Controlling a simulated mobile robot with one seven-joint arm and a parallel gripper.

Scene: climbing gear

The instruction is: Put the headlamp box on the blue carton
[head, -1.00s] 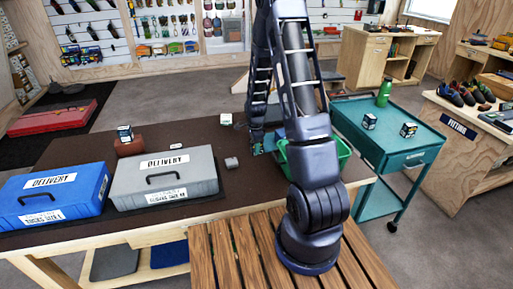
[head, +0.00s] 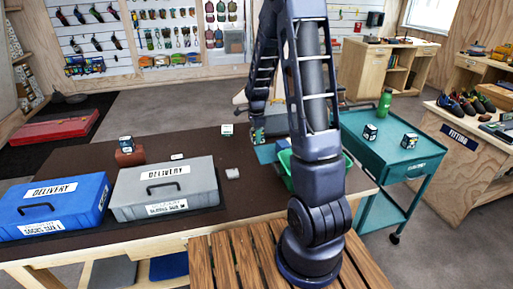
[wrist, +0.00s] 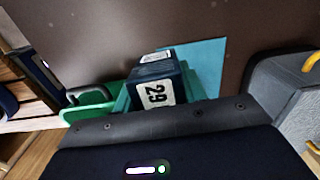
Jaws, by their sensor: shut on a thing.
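My gripper (head: 257,133) is shut on a small dark blue box (wrist: 152,70) with a white label reading 29, seen in the wrist view. I cannot read a headlamp name on it. The box is held above the table, over a green bin (wrist: 90,108) and a light blue sheet (wrist: 207,62). In the head view the held box is small and mostly hidden by the gripper. The blue carton (head: 88,209), shut, with a DELIVERY label and a dark handle on its lid, lies at the table's left end, well to the left of my gripper.
A grey carton (head: 203,187) lies between the blue carton and my gripper. Behind it a small box (head: 125,143) sits on a brown object (head: 130,158). A small white-and-teal box (head: 227,129) stands farther back. Two small boxes and a green bottle (head: 384,103) stand on the teal trolley (head: 395,158).

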